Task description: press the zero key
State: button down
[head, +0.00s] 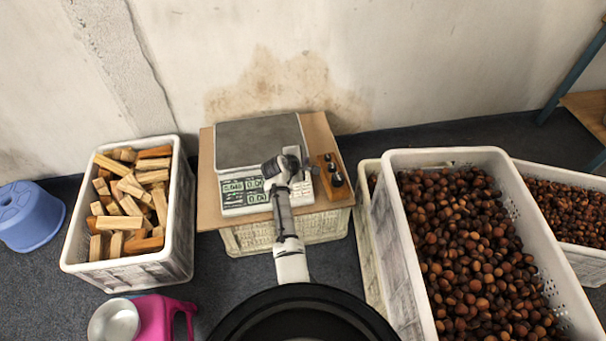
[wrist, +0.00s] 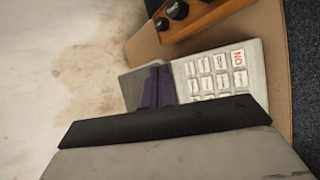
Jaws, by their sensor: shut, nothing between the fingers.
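A weighing scale with a grey pan (head: 258,133) and a front panel with a greenish display (head: 245,190) stands on a brown board. Its keypad (wrist: 214,74) shows pale keys in the wrist view, one with red letters (wrist: 238,58); the other labels are too blurred to read, so I cannot pick out the zero key. My gripper (head: 303,158) is over the right part of the scale and hides part of the panel. In the wrist view its purple fingers (wrist: 157,86) are together and empty, beside the keypad. I cannot tell whether they touch the scale.
A wooden block with black weights (head: 332,176) is right of the scale. The board (head: 207,195) rests on a crate. A crate of wood pieces (head: 178,225) stands left; a crate of chestnuts (head: 392,222) stands right. A pink jug (head: 165,318) and blue tub (head: 28,215) are at the left.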

jog(key=f+b, duration=0.2)
jog(key=w+f+b, duration=0.1)
jog(key=f+b, duration=0.1)
jog(key=w+f+b, duration=0.1)
jog(key=f+b, duration=0.1)
jog(key=shift+a+f, duration=0.2)
jog(key=shift+w+f+b, duration=0.15)
jog(key=shift+f+b, duration=0.15)
jog(key=shift+b, duration=0.2)
dwell(1.4)
jog(key=shift+w+f, duration=0.15)
jog(key=shift+f, duration=0.2)
jog(key=shift+w+f+b, duration=0.1)
jog(key=shift+f+b, duration=0.25)
jog(key=shift+b, duration=0.05)
dwell(0.4)
jog(key=shift+r, duration=0.15)
jog(key=shift+s+r+p, duration=0.3)
jog(key=shift+r+p, duration=0.3)
jog(key=shift+p, duration=0.5)
jog(key=r+p, duration=0.1)
jog(key=p, duration=0.1)
jog(key=s+r+p, duration=0.1)
jog(key=r+p, duration=0.2)
jog(key=p, duration=0.1)
jog(key=shift+s+d+r, duration=0.15)
jog(key=shift+s+r, duration=0.1)
jog(key=shift+r, duration=0.1)
